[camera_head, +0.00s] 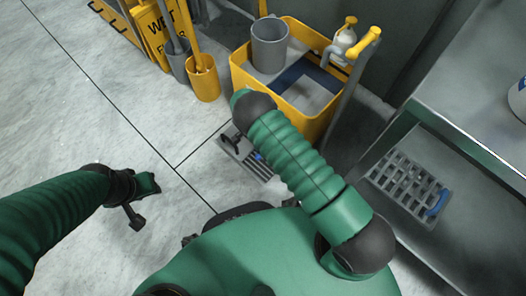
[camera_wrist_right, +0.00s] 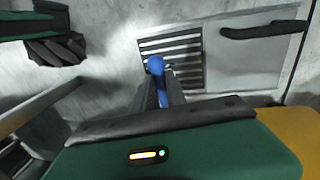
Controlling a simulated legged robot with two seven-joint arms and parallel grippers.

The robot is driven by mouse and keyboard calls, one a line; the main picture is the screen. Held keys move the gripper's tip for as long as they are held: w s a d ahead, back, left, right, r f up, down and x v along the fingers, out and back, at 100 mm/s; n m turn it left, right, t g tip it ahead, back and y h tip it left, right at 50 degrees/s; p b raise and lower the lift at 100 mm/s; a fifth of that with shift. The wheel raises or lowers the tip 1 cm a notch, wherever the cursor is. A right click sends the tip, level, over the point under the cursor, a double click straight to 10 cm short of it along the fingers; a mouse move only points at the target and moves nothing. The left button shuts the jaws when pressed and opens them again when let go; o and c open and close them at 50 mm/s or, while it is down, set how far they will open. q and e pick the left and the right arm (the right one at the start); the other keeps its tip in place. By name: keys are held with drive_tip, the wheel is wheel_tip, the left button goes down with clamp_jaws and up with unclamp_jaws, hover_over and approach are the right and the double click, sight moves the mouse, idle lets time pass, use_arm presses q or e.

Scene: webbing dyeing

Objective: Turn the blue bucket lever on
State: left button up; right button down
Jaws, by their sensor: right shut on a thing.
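The blue lever (camera_wrist_right: 155,65) shows its rounded end between the fingertips of my right gripper (camera_wrist_right: 158,88), which is shut on it. Most of the lever is hidden by the fingers. Behind it is a grey panel (camera_wrist_right: 225,60) with dark slots and a black handle (camera_wrist_right: 262,30). In the head view a small blue part (camera_head: 259,156) shows on the slotted panel (camera_head: 238,158), beside my right arm, which hides the right gripper. My left gripper (camera_head: 140,205) hangs empty over bare floor at the left; its finger opening is unclear.
A yellow cart (camera_head: 238,75) with a grey mug-like container (camera_head: 269,50) and a spray bottle (camera_head: 343,45) stands behind the right arm. A grey rack with a blue handle (camera_head: 437,202) lies at the right by metal shelving. Yellow floor signs (camera_head: 155,32) stand at the back left.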

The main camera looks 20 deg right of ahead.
drive_tip(key=shift+w+a+m, duration=0.15)
drive_tip(key=shift+w+m, duration=0.05)
drive_tip(key=shift+m, duration=0.1)
drive_tip(key=c, duration=1.3)
unclamp_jaws()
drive_tip(key=shift+c, duration=0.2)
wheel_tip(320, 180, up, 16)
drive_tip(key=w+a+p, duration=0.1)
drive_tip(key=w+p, duration=0.2)
drive_tip(key=p, duration=0.5)
drive_tip(key=shift+a+r, duration=0.15)
drive_tip(key=shift+r, duration=0.05)
